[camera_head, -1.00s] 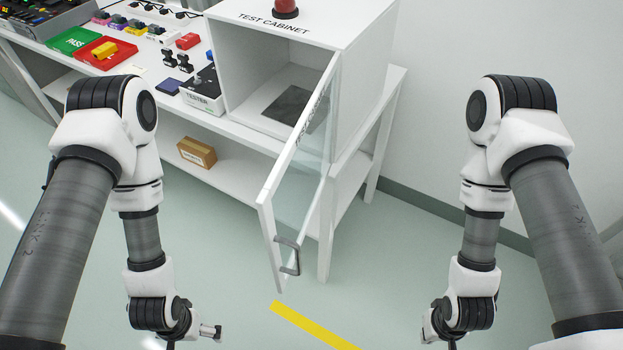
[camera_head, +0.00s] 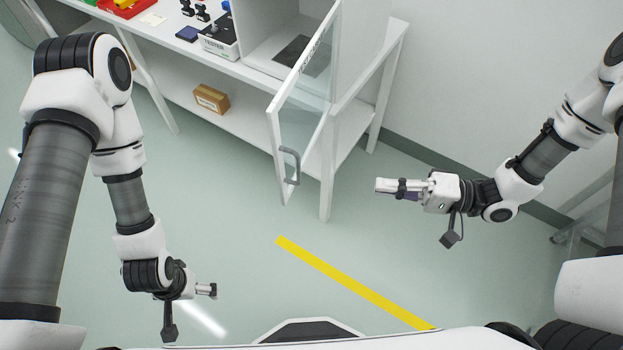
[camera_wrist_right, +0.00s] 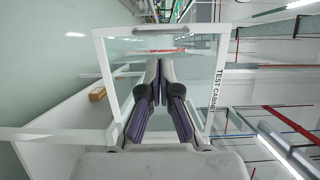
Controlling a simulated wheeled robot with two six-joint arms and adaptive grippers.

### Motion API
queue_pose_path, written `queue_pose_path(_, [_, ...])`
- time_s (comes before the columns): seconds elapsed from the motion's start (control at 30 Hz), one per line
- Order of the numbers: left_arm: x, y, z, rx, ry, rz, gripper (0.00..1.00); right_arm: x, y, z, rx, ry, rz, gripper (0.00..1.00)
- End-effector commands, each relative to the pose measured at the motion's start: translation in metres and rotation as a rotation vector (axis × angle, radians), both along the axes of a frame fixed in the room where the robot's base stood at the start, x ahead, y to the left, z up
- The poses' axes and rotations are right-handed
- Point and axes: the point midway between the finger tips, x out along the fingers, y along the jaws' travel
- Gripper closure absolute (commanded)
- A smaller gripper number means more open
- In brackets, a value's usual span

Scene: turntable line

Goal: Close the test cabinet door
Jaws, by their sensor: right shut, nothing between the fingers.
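The test cabinet (camera_head: 262,52) stands on the white bench at the top, its upper part cut off in the head view. Its glass door (camera_head: 305,95) with a white frame is wide open, swung out toward me. A grey handle (camera_head: 291,166) sits near the door's free edge. In the right wrist view the door frame (camera_wrist_right: 108,75) spans the view behind the fingers. My right gripper (camera_head: 380,186) is shut and empty, pointing left, to the right of the handle and apart from it. My left gripper (camera_head: 211,290) hangs low at the left; its fingers are too unclear to judge.
A tester box (camera_head: 219,43) and a red tray (camera_head: 122,8) are on the bench (camera_head: 250,75). A cardboard box (camera_head: 211,98) lies on the lower shelf. A bench leg (camera_head: 326,190) stands just right of the door. A yellow floor line (camera_head: 350,280) crosses clear floor.

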Motion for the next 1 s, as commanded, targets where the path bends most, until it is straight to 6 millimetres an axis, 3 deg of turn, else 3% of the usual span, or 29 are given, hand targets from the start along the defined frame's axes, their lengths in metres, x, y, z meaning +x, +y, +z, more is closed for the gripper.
queue_pose_path(0.03, [0.001,0.0,0.007,0.0,-0.002,0.0,0.0,0.003,-0.002,0.01,0.005,-0.007,-0.013,1.0])
queue_pose_path(0.27, [0.001,0.0,0.006,0.0,-0.002,0.0,0.0,0.007,0.023,0.007,-0.001,-0.007,-0.002,1.0])
queue_pose_path(0.73, [0.0,0.0,0.037,0.0,-0.002,0.0,0.0,0.028,0.118,0.009,-0.002,-0.009,-0.004,1.0])
queue_pose_path(1.0, [0.0,0.0,0.042,0.0,-0.001,0.0,0.0,0.034,0.135,0.005,-0.001,-0.009,-0.01,1.0])
